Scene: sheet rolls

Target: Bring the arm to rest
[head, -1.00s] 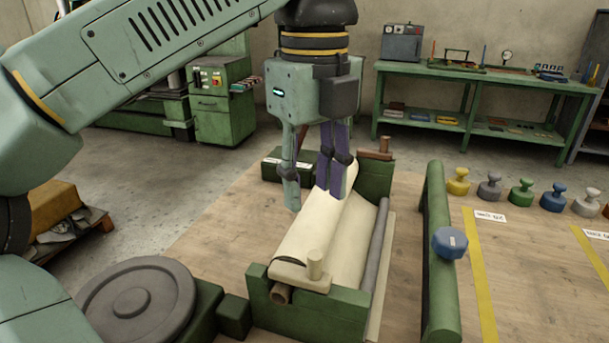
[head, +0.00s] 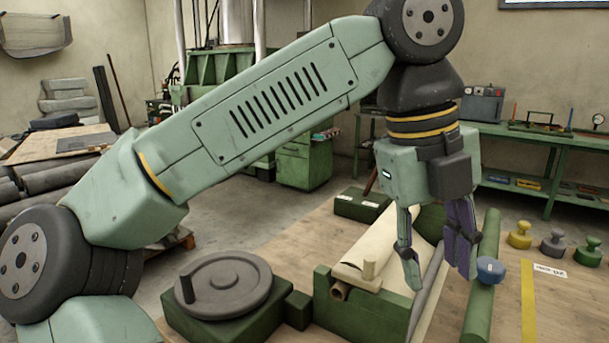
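My gripper (head: 440,283) hangs pointing down over the wooden table at the right of centre. Its two fingers, one pale green and one purple, are spread apart with nothing seen between them. It is in front of, and partly hides, the cream sheet roll (head: 372,252) in its green cradle (head: 360,308). Whether the fingers touch the cradle or the roll cannot be told. My arm stretches from the lower left up to an elbow at the top right, then down to the gripper.
A green bar (head: 483,285) with a blue knob (head: 490,270) lies right of the gripper. A grey handwheel (head: 223,285) sits left of the cradle. Coloured knobbed weights (head: 519,235) stand at the right. A green workbench (head: 540,140) is behind.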

